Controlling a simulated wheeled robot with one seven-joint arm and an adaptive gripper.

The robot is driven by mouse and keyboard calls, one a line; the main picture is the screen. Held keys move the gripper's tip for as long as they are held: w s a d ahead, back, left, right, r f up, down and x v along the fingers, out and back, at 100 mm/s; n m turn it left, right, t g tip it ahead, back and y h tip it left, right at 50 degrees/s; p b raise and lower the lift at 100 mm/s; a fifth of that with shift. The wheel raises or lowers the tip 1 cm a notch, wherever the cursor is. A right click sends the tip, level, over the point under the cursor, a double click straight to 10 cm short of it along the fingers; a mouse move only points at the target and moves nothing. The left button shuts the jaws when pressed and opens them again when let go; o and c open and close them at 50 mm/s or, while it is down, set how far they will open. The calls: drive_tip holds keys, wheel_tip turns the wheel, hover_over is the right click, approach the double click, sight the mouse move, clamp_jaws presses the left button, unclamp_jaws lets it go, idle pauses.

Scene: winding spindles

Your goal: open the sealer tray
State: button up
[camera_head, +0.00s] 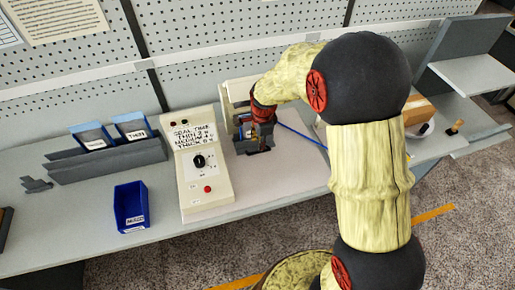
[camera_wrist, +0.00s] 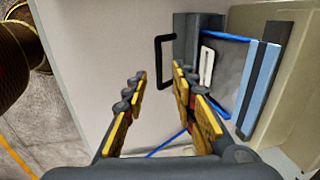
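The beige sealer (camera_head: 197,150) stands on the bench, with a printed dial label, a black knob and a red button. In the wrist view its beige body (camera_wrist: 300,95) fills the right side. A dark grey part, which looks like the sealer tray (camera_wrist: 198,25), has a black loop handle (camera_wrist: 158,62). My gripper (camera_wrist: 158,74) is open and empty. In the wrist view the handle appears between and beyond its fingertips; I cannot tell how far. In the head view my gripper (camera_head: 258,142) is beside the sealer's right side, and my arm hides part of that area.
A blue-edged grey pouch (camera_wrist: 232,75) with a white loop is close to my right finger. A blue bin (camera_head: 131,206) stands left of the sealer, and a grey rack (camera_head: 105,160) with blue-edged cards behind it. A pegboard (camera_head: 210,45) backs the bench. The pale bench mat (camera_head: 285,185) is clear.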

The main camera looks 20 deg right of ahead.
sight(258, 152)
drive_tip(key=f, duration=0.4)
drive_tip(key=w+f+b, duration=0.1)
drive_tip(key=f, duration=0.1)
drive_tip(key=shift+f, duration=0.15)
drive_tip(key=shift+c, duration=1)
clamp_jaws()
